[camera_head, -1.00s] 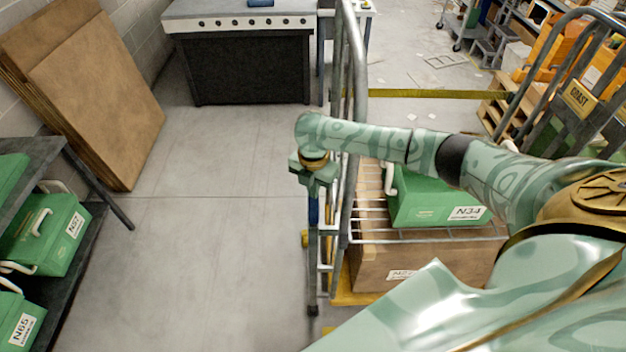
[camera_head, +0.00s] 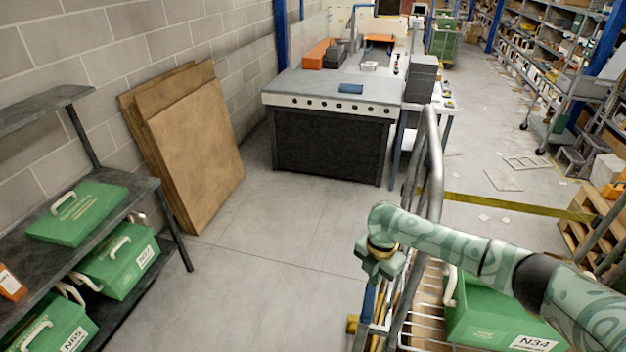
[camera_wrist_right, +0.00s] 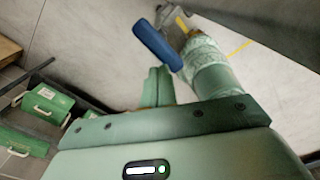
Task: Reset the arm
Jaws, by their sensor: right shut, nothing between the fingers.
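My right arm comes in from the right in the head view. It reaches over the cart with the wire basket, and its gripper (camera_head: 379,268) hangs pointing down beside the cart's rail. In the right wrist view the fingers (camera_wrist_right: 157,88) are together with nothing between them. The green case marked N34 (camera_head: 490,312) lies in the cart (camera_head: 425,325), below my forearm and apart from the gripper. My left gripper is not in view.
A dark rack (camera_head: 150,190) with several green cases stands at left. Brown boards (camera_head: 195,150) lean on the block wall. A workbench (camera_head: 330,140) stands ahead. Open floor (camera_head: 270,245) lies between rack and cart. A yellow line (camera_head: 510,203) crosses the floor at right.

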